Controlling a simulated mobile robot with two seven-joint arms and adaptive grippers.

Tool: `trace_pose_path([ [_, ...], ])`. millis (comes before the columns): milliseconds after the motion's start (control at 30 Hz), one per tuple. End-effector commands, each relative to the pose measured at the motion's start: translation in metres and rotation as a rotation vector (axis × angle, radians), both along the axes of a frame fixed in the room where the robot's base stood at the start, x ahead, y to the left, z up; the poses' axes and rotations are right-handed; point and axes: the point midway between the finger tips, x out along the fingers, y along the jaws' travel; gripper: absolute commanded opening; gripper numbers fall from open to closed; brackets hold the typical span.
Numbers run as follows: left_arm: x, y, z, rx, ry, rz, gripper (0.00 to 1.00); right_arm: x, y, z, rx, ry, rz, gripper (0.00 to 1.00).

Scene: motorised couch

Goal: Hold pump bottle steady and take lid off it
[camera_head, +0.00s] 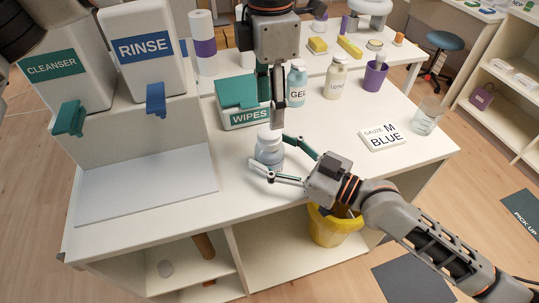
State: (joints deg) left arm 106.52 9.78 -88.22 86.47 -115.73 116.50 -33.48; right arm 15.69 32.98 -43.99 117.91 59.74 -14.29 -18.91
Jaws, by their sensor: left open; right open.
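A small blue-grey bottle (268,156) with a pale lid (268,136) stands upright near the front of the white counter; I take it as the pump bottle. My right gripper (268,152) comes from the right, open, with one finger behind the bottle and one in front of it. I cannot tell whether the fingers touch it. My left gripper (275,108) points down from above, open and seen edge-on. Its fingertips are just above the lid, apart from it as far as I can see.
A green WIPES box (239,102), GEL bottle (296,84) and LOTION bottle (335,78) stand behind. A GAUZE box (381,137) and glass jar (426,117) are at right. CLEANSER (66,75) and RINSE (144,50) dispensers stand left. A yellow bucket (333,228) is below.

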Motion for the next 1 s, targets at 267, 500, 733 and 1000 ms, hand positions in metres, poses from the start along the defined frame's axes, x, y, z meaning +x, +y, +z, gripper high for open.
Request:
trace_pose_path([
  [267,0.0,0.0,-0.0001,0.0,0.0,0.0,0.51,0.005,0.0071,0.0001,0.0,0.0,0.0,0.65],
  [500,0.0,0.0,-0.0002,0.0,0.0,0.0,0.51,0.0048,0.007,-0.0001,-0.001,0.001,0.0,0.45],
  [733,0.0,0.0,-0.0002,0.0,0.0,-0.002,0.51,0.0047,0.0069,-0.0003,-0.001,0.001,0.0,0.0],
  [1000,0.0,-0.0001,-0.0003,0.0,0.001,-0.201,0.51,0.0046,0.0068,-0.0006,-0.001,0.001,0.0,0.0],
])
